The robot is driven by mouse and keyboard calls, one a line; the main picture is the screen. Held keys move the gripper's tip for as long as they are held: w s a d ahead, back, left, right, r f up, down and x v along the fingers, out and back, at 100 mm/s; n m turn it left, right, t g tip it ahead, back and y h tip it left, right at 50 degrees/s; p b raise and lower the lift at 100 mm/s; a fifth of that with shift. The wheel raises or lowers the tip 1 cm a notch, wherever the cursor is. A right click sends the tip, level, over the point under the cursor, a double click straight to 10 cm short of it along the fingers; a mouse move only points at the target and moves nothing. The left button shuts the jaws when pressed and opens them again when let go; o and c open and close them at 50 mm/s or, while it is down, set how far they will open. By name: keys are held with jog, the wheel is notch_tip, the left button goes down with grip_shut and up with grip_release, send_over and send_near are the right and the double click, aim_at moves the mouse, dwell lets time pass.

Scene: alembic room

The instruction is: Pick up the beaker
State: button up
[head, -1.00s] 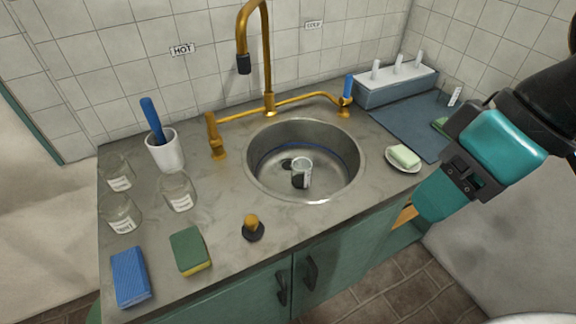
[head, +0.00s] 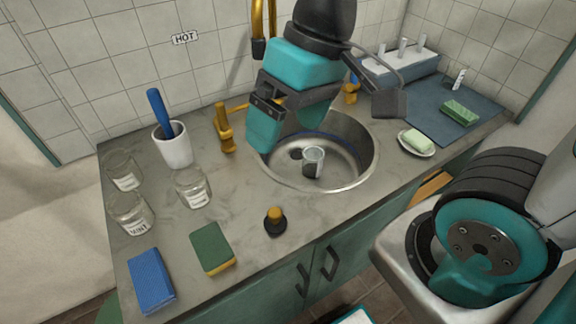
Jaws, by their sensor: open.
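The beaker (head: 313,163) is a small clear glass vessel standing upright on the bottom of the round metal sink (head: 368,150), near the dark drain. My gripper (head: 290,132) is teal and black, with its two fingers pointing down over the back left part of the sink. It is open and looks empty. It appears above and behind the beaker, apart from it. The beaker is in plain view, but the gripper hides the back of the sink and much of the brass faucet (head: 258,25).
Glass jars (head: 192,188) and a white cup (head: 175,148) with a blue-handled tool stand left. A blue sponge (head: 151,281), a green sponge (head: 211,248) and a dark stopper (head: 274,221) lie in front. A soap dish (head: 428,151) and rack (head: 402,65) are right.

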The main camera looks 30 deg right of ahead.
jog(key=shift+o, duration=0.2)
jog(key=w+d+f+m+h+b, duration=0.1)
jog(key=w+d+f+m+b, duration=0.4)
jog(key=w+f+m, duration=0.3)
jog(key=w+f+b, duration=0.1)
jog(key=w, duration=0.2)
jog(key=shift+w+d, duration=0.35)
jog(key=m+h+b, duration=0.3)
jog(key=m+b, duration=0.6)
jog(key=m, duration=0.6)
send_over(314, 156)
jog(key=s+a, duration=0.2)
jog(key=a, duration=0.1)
notch_tip(314, 156, down, 25)
jog(key=shift+g, duration=0.3)
jog(key=shift+s+d+f, duration=0.1)
jog(key=shift+d+f, duration=0.1)
jog(key=shift+f, duration=0.75)
jog(key=shift+s+d+f, duration=0.1)
jog(key=shift+d+f, duration=0.05)
jog(key=shift+f, duration=0.85)
jog(key=shift+s+d+f, duration=0.1)
jog(key=shift+d+f, duration=0.1)
jog(key=shift+f, duration=0.75)
jog(key=shift+c, duration=0.2)
jog(key=c, duration=1.1)
jog(key=shift+r, duration=0.25)
